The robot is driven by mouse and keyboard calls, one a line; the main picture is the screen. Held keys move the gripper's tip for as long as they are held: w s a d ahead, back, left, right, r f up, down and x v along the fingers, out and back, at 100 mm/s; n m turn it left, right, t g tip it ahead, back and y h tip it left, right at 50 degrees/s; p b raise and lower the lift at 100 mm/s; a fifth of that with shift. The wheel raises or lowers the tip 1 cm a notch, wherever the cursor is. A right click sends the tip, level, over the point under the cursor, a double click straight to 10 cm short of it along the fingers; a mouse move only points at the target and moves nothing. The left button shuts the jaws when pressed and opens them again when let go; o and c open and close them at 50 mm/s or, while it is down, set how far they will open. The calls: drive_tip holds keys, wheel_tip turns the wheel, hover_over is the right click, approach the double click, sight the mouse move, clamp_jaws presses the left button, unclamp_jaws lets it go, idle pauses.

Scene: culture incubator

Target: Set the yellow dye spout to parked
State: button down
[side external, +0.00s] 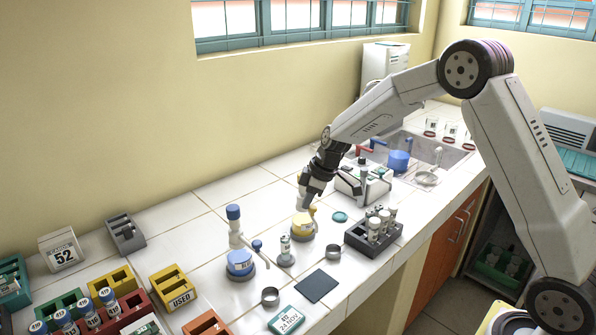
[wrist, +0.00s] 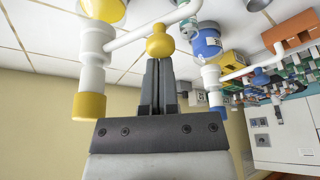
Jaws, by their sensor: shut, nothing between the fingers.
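The yellow dye spout shows in the wrist view as a white arm (wrist: 130,39) running from a white post (wrist: 97,45) to a yellow ball knob (wrist: 160,42). The post has a yellow cap (wrist: 89,106), and a yellow pot (wrist: 104,8) is cut by the top edge. My gripper (wrist: 158,62) is shut and empty, its tips right at the ball; I cannot tell whether they touch. In the side view my gripper (side external: 304,205) is just above the yellow pot (side external: 302,227) and hides most of the spout. No parked marking is readable.
A blue-topped spout (side external: 234,213) with a blue pot (side external: 240,262) stands to the left. A small labelled bottle (side external: 286,249) is between the two. A dark rack of vials (side external: 350,237) stands to the right. Tiles behind the spouts are clear.

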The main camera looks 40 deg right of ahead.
drive_tip(key=shift+s+d+n+g+y, duration=0.2)
drive_tip(key=shift+s+d+n, duration=0.15)
drive_tip(key=shift+d+n, duration=0.5)
drive_tip(key=shift+s+d+n+g+y, duration=0.2)
drive_tip(key=shift+s+d+n, duration=0.1)
drive_tip(key=shift+d+n, duration=0.55)
drive_tip(key=shift+a, duration=0.1)
drive_tip(key=shift+a, duration=0.1)
drive_tip(key=shift+w+a+r, duration=0.1)
drive_tip(key=shift+w+a, duration=0.2)
drive_tip(key=shift+a, duration=0.2)
wheel_tip(320, 180, up, 10)
drive_tip(key=shift+s+d, duration=0.2)
drive_tip(key=shift+d, duration=0.2)
